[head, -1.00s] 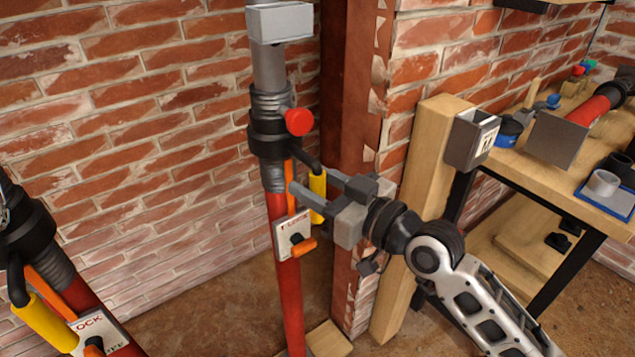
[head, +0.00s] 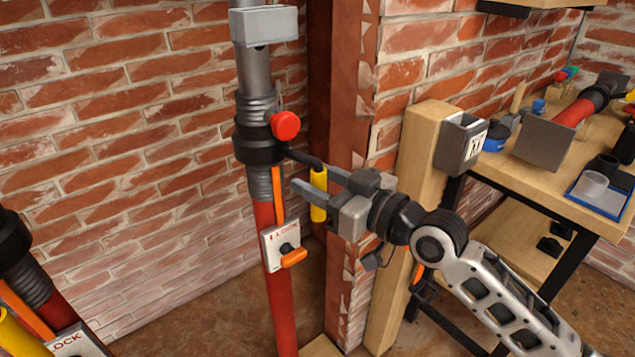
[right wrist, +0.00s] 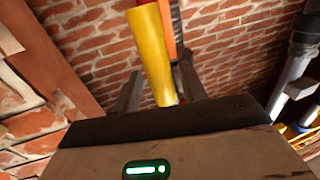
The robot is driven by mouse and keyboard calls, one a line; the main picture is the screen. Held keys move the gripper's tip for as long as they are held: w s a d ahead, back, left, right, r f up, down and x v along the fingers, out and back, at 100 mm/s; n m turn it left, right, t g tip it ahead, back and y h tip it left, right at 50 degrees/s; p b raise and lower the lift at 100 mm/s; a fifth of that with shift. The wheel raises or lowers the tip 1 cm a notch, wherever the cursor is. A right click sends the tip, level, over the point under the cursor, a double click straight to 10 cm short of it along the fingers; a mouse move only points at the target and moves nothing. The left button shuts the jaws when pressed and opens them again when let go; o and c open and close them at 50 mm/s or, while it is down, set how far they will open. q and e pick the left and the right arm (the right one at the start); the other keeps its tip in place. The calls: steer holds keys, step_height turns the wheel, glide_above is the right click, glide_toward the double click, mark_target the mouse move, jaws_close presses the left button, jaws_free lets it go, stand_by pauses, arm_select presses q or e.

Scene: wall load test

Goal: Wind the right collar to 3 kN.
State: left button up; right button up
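The right red prop (head: 277,300) stands upright by the wall. Its black collar (head: 257,142) carries a crank arm ending in a yellow handle (head: 318,196). My right gripper (head: 318,180) is at the handle, its fingers apart on either side of it. The handle also shows in the right wrist view (right wrist: 153,50), between the spread fingers, with gaps visible. A grey box (head: 264,25) sits high on the prop; no reading is visible on it. A LOCK plate (head: 272,252) with an orange lever (head: 293,258) is below the collar. My left gripper is out of view.
A red knob (head: 286,125) sticks out beside the collar. A second prop (head: 58,305) stands at lower left, partly cut off. A brick pier (head: 350,130) and timber post (head: 412,180) stand close behind my gripper. A cluttered workbench (head: 545,192) is at right.

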steer(key=shift+a, duration=0.1)
steer(key=shift+s, duration=0.1)
steer(key=shift+s+d+f, duration=0.1)
steer(key=shift+s+d, duration=0.05)
steer(key=shift+d, duration=0.1)
arm_select(q)
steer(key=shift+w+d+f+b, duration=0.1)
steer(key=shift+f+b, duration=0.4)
steer(key=shift+b, duration=0.95)
arm_select(e)
steer(key=v, duration=1.5)
steer(key=shift+s+d, duration=0.15)
